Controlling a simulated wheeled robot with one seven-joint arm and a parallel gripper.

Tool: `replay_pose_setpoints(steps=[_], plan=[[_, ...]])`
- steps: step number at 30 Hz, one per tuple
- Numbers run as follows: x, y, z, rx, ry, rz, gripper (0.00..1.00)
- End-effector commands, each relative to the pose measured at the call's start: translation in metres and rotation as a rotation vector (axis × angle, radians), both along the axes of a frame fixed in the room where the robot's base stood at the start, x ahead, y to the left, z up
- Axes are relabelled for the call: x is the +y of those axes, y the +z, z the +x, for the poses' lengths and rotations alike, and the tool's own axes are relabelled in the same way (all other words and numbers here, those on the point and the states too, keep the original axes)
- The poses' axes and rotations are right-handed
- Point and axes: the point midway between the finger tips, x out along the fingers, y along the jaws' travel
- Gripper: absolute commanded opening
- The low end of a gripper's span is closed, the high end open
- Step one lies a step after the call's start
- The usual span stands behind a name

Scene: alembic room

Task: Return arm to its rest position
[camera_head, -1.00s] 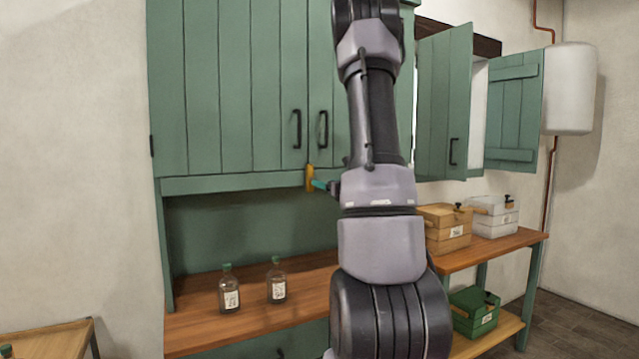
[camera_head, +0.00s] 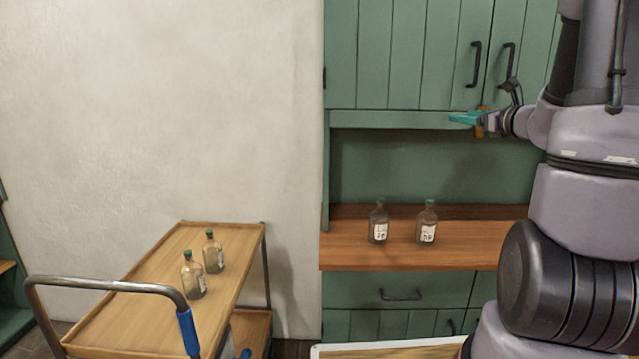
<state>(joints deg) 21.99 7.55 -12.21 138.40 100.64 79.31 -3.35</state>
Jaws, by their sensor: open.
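My arm fills the right side of the head view, its links folded upright in front of the green cabinet (camera_head: 410,60). My gripper (camera_head: 465,118) shows at the arm's left edge, with teal fingertips pointing left, just below the cabinet's upper doors. Its jaws are open and I see nothing held between them. A small yellow piece (camera_head: 480,125) shows beside the fingertips; whether they touch it I cannot tell.
Two bottles, a left one (camera_head: 379,222) and a right one (camera_head: 427,222), stand on the cabinet's wooden counter (camera_head: 345,257). A wooden trolley (camera_head: 130,325) with two more bottles (camera_head: 193,275) (camera_head: 212,252) and a blue-gripped handle stands at left. A pale-edged wooden surface (camera_head: 400,350) shows at the bottom.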

Motion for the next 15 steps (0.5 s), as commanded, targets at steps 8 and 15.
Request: replay_pose_setpoints(steps=[8,15], plan=[[0.176,0.025,-0.107,-0.006,0.649,-0.625,0.65],[0.206,0.008,-0.211,-0.08,1.022,-1.368,0.65]])
